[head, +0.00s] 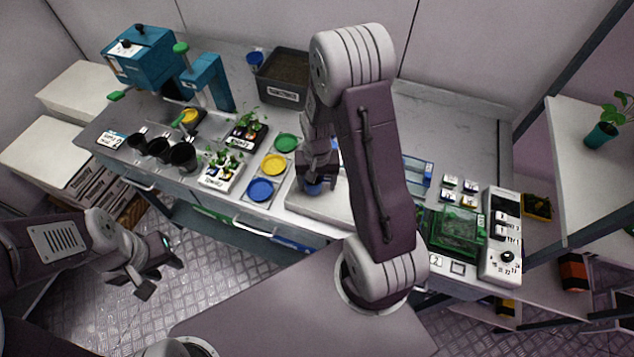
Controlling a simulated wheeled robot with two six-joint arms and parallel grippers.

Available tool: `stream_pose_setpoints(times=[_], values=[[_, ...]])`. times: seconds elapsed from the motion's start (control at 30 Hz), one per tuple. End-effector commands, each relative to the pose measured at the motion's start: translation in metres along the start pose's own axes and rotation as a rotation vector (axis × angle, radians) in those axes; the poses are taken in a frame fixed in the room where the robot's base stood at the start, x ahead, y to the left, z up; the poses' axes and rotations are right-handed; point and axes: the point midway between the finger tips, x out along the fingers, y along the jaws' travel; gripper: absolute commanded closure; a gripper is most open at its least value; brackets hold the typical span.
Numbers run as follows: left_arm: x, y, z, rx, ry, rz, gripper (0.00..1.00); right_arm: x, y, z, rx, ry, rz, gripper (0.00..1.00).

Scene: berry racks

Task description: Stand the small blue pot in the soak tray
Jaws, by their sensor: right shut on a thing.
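The small blue pot (314,190) shows only as a bit of blue below the fingers of my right gripper (316,178). My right gripper points down and is shut on it. Both are over the left end of a pale, low tray (322,207), which looks like the soak tray. My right arm hides much of the tray, and I cannot tell whether the pot touches its floor. My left gripper (160,276) is open and empty, low at the left, away from the bench.
Green (286,143), yellow (273,164) and blue (261,190) round dishes lie left of the tray. A dark soil bin (282,78) and a blue container (255,60) stand behind. Seedling trays (221,168) and black pots (183,157) are further left. A green clear box (456,232) stands right.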

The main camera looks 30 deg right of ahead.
Motion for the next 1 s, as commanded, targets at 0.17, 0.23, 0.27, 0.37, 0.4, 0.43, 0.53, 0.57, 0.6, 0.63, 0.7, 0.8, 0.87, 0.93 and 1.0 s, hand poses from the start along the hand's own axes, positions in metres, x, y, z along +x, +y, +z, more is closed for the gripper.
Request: stream_pose_setpoints(times=[0.17,0.23,0.27,0.37,0.4,0.43,0.53,0.57,0.6,0.63,0.7,0.8,0.87,0.93,1.0], values=[[0.003,0.000,0.000,0.000,0.000,0.000,0.64,0.004,0.000,0.000,0.000,0.000,0.000,0.76],[0.004,0.000,0.001,0.000,0.000,0.000,0.64,0.006,0.000,0.000,0.000,0.000,0.000,0.76],[0.005,0.000,0.001,0.000,0.000,0.000,0.64,0.006,0.000,0.000,0.000,0.000,0.000,0.76],[0.006,0.000,0.001,0.000,0.000,0.000,0.64,0.009,0.000,0.000,0.000,0.000,0.000,0.76],[0.007,0.000,0.001,0.000,0.000,0.000,0.64,0.009,0.000,0.000,0.000,0.000,0.000,0.76],[0.007,0.000,0.001,0.000,0.000,0.000,0.64,0.010,0.000,0.000,0.000,0.000,0.000,0.76],[0.009,0.000,0.001,0.000,0.000,0.000,0.64,0.012,0.000,0.000,0.000,0.000,0.000,0.76],[0.008,0.000,0.001,0.000,0.000,0.000,0.64,0.011,0.000,0.000,0.000,0.001,0.000,0.22],[0.008,0.000,0.001,0.000,0.000,0.000,0.64,0.011,0.000,0.000,0.000,0.001,0.000,0.11],[0.008,0.000,0.001,0.000,0.000,0.000,0.64,0.011,0.000,0.000,0.000,0.001,0.000,0.05],[0.008,0.000,0.001,0.000,0.000,0.000,0.64,0.011,0.000,0.000,0.000,0.000,0.000,0.05],[0.008,0.000,0.001,0.000,0.000,0.000,0.64,0.011,0.000,0.000,0.000,0.000,0.000,0.05],[0.008,0.000,0.001,0.000,0.000,0.000,0.64,0.010,0.000,0.000,0.000,0.001,0.000,0.05],[0.007,0.000,0.001,0.000,0.000,0.000,0.64,0.005,0.000,-0.001,0.000,0.002,-0.001,0.05],[0.007,0.000,0.001,0.000,0.000,0.000,0.64,-0.007,0.000,-0.001,0.000,0.005,-0.002,0.05]])
